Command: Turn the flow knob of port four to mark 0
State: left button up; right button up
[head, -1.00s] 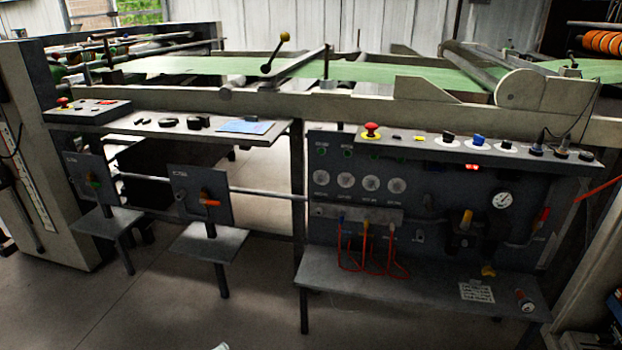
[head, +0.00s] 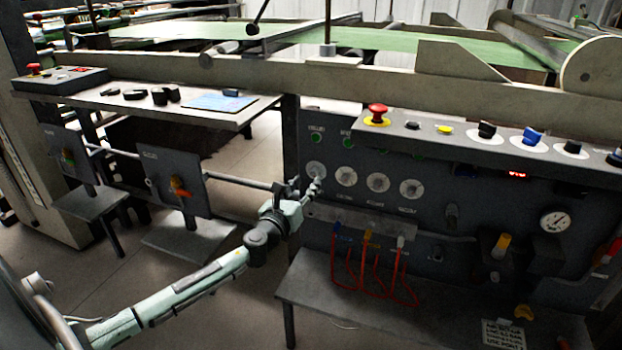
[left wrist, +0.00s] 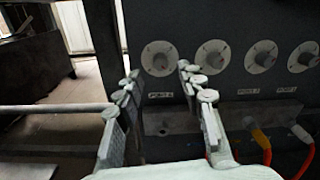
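A row of flow knobs on round pale dials runs along the dark panel. The leftmost knob, port four by its small blurred label, shows in the head view (head: 316,170) and in the left wrist view (left wrist: 160,59). My left gripper (head: 304,188) is just in front of it in the head view. In the left wrist view its fingers (left wrist: 160,76) are apart and empty, with the tips just below and to either side of that knob. I see no contact. The dial's marks are too small to read. My right gripper is not in view.
The other knobs (head: 378,182) sit close to the right. Below them are a grey manifold strip (head: 365,219) and red hoses (head: 350,275) hanging over a shelf (head: 318,287). A ledge with a red stop button (head: 377,111) juts out above. A horizontal rod (left wrist: 50,107) runs at left.

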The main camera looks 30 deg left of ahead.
aim_at(313, 175)
pick_arm(q)
jog(key=shift+x, duration=1.85)
grip_shut()
